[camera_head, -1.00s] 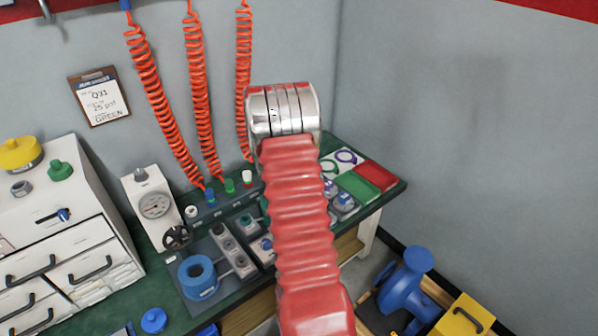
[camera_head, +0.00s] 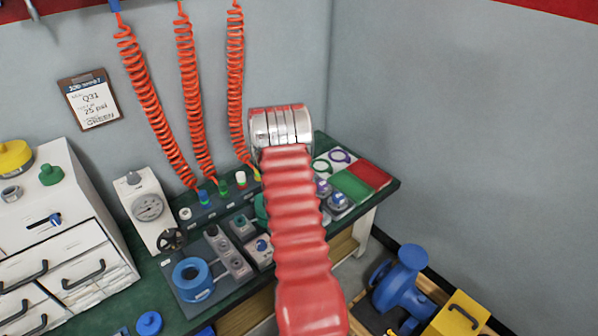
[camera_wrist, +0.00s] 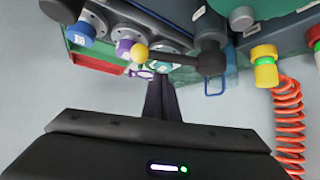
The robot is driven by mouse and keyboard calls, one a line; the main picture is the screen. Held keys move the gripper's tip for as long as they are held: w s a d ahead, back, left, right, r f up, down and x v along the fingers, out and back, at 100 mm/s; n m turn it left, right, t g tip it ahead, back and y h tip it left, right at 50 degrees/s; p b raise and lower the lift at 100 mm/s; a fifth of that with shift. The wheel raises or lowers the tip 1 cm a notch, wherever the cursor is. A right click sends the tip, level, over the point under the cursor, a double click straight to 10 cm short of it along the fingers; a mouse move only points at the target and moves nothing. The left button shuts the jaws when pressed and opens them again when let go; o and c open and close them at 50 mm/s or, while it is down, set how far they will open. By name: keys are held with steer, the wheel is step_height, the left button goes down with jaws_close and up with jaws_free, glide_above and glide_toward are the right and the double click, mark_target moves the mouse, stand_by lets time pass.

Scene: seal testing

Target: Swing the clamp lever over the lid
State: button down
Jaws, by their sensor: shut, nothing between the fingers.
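The clamp lever (camera_wrist: 180,57) looks like a dark bar with a yellow ball end, reaching left from a dark post (camera_wrist: 211,58) in the wrist view. My gripper (camera_wrist: 161,84) is shut and empty, its dark fingers pointing at the bar between ball and post. I cannot tell whether the fingertips touch the bar. In the head view my red arm hides my gripper and the lever. I cannot make out the lid for certain; a teal round part (camera_head: 261,207) shows partly behind my arm.
Orange coiled hoses (camera_head: 197,100) hang by the wall, one also close at the right of the wrist view (camera_wrist: 288,125). A gauge box (camera_head: 148,207) and a blue ring fixture (camera_head: 193,278) stand on the green bench left of my arm. Green and red trays (camera_head: 352,187) lie at the right.

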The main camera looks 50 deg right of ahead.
steer(key=shift+s+a+f, duration=0.1)
steer(key=shift+a+f, duration=0.15)
steer(key=shift+a, duration=0.25)
steer(key=shift+s+a+f, duration=0.1)
steer(key=shift+a+f, duration=0.15)
steer(key=shift+a, duration=0.2)
steer(key=shift+w+a, duration=0.2)
